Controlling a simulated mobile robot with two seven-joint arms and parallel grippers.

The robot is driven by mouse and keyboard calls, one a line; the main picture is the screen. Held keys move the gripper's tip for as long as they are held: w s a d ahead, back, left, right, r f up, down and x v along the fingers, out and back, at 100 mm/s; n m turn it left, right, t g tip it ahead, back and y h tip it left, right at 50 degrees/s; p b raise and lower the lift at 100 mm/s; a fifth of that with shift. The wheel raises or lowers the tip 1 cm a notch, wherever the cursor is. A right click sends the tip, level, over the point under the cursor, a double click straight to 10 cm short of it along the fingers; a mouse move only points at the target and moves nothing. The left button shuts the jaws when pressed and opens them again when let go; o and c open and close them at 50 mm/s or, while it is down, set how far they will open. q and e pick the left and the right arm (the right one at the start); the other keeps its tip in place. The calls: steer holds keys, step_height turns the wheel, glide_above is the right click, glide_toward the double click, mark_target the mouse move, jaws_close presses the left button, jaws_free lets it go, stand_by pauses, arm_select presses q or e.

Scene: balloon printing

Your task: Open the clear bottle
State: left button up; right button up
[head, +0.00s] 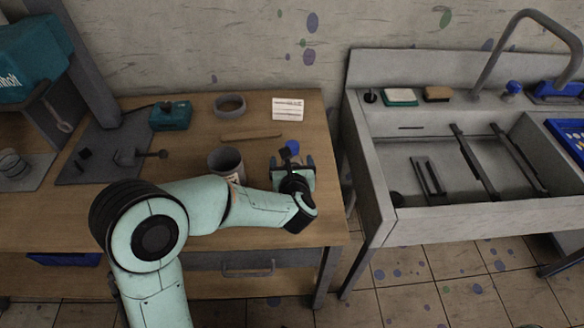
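A small blue cap (292,147) shows on the wooden table, just beyond my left gripper. It may belong to the clear bottle, but I cannot make out a bottle body, because my gripper and wrist cover the area below the cap. My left gripper (292,161) is low over the table's right part, with its two fingers apart on either side of the spot just in front of the cap. Whether they touch anything is not clear. My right gripper is not in view.
A grey cup (227,164) stands left of my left gripper. Behind are a wooden stick (250,136), a grey ring (230,105), a white card (287,108) and a teal box (170,115). A drill press (35,60) stands left. A sink (440,170) is right, past a gap.

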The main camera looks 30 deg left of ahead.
arm_select(q)
steer(key=c, duration=1.2)
step_height(320, 180, up, 20)
steer(key=p, duration=0.4)
steer(key=o, duration=0.3)
steer(key=c, duration=0.6)
